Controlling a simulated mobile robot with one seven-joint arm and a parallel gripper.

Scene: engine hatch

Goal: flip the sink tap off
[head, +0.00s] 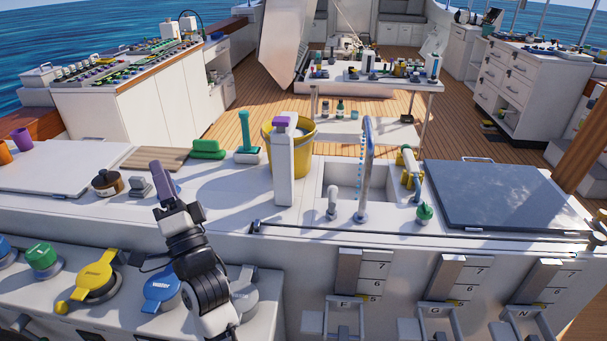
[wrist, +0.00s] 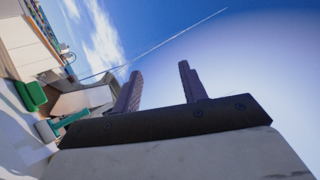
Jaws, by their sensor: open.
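The sink tap (head: 368,172) is a tall silver spout rising at the front edge of the sink basin (head: 345,172). A line of blue dashes runs down beside the spout, looking like falling water. A short grey lever or knob (head: 332,200) stands just left of the tap's base; I cannot tell its setting. My gripper (head: 161,181), with purple fingers, is well left of the tap near the front of the counter. In the wrist view my gripper (wrist: 160,70) is open and empty, its fingers against the sky. The tap is not in the wrist view.
A white bottle with a purple top (head: 284,165) and a yellow bucket (head: 303,133) stand between my gripper and the sink. A green brush (head: 208,149) lies further back. A green-knobbed fitting (head: 424,212) and a dark hatch panel (head: 500,192) are right of the sink.

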